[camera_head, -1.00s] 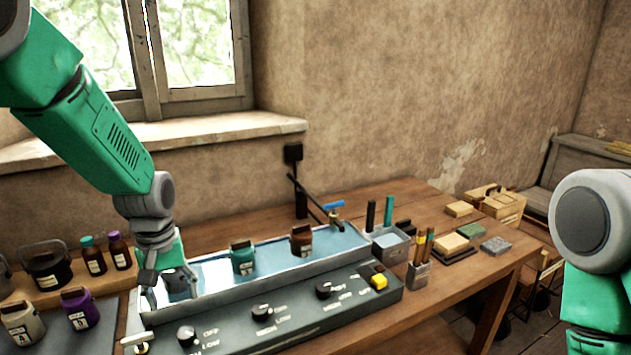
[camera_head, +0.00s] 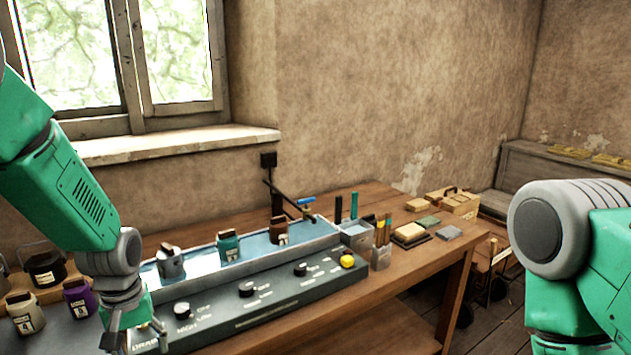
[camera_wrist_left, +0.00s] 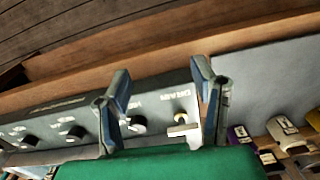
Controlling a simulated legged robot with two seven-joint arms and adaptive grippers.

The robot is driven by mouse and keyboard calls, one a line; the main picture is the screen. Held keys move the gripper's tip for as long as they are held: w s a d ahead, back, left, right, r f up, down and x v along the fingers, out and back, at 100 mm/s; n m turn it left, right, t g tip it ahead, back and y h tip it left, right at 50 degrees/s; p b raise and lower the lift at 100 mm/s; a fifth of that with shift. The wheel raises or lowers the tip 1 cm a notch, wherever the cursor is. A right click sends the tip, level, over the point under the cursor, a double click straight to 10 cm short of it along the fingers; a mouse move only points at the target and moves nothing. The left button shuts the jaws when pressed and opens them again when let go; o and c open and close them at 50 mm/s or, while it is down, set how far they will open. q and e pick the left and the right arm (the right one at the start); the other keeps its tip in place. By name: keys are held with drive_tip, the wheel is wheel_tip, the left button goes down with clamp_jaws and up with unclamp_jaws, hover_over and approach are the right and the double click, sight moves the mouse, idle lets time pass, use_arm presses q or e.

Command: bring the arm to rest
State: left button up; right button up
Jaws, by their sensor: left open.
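My left gripper (camera_head: 130,328) is low at the front left corner of the control panel (camera_head: 300,310), beside the "DRAIN" label. In the left wrist view my left gripper (camera_wrist_left: 160,78) has its two fingers spread apart with nothing between them. The pale drain handle (camera_wrist_left: 183,130) shows beyond them, near the right finger. A grey jar (camera_head: 171,264), a teal jar (camera_head: 229,246) and a brown jar (camera_head: 278,231) stand in the long water trough (camera_head: 203,265). My right arm (camera_head: 560,245) is at the right edge; its gripper is outside the picture.
White (camera_head: 25,315) and purple (camera_head: 79,301) jars stand left of the panel, close to my left arm. A dark pot (camera_head: 45,268) is behind them. A small bin (camera_head: 357,234), brush holder (camera_head: 381,257) and sponge (camera_head: 410,232) occupy the table's right part. Its front right edge is clear.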

use_arm(q)
drive_tip(key=s+d+f+m+b, duration=0.1)
drive_tip(key=s+f+m+b, duration=0.15)
drive_tip(key=s+f, duration=0.6)
drive_tip(key=s+f+m+b, duration=0.1)
drive_tip(key=s+f+b, duration=0.3)
drive_tip(key=f, duration=0.7)
drive_tip(key=s+d+f+m+b, duration=0.1)
drive_tip(key=s+f, duration=0.3)
drive_tip(key=s, duration=0.4)
drive_tip(key=s+d+f+m+b, duration=0.1)
drive_tip(key=s+f+b, duration=0.2)
drive_tip(key=s+f, duration=0.2)
drive_tip(key=s, duration=0.2)
drive_tip(key=shift+s+d+m+t, duration=0.15)
drive_tip(key=shift+s+m+t, duration=0.15)
drive_tip(key=shift+s+m, duration=0.05)
drive_tip(key=shift+w+f, duration=0.1)
drive_tip(key=shift+w, duration=0.05)
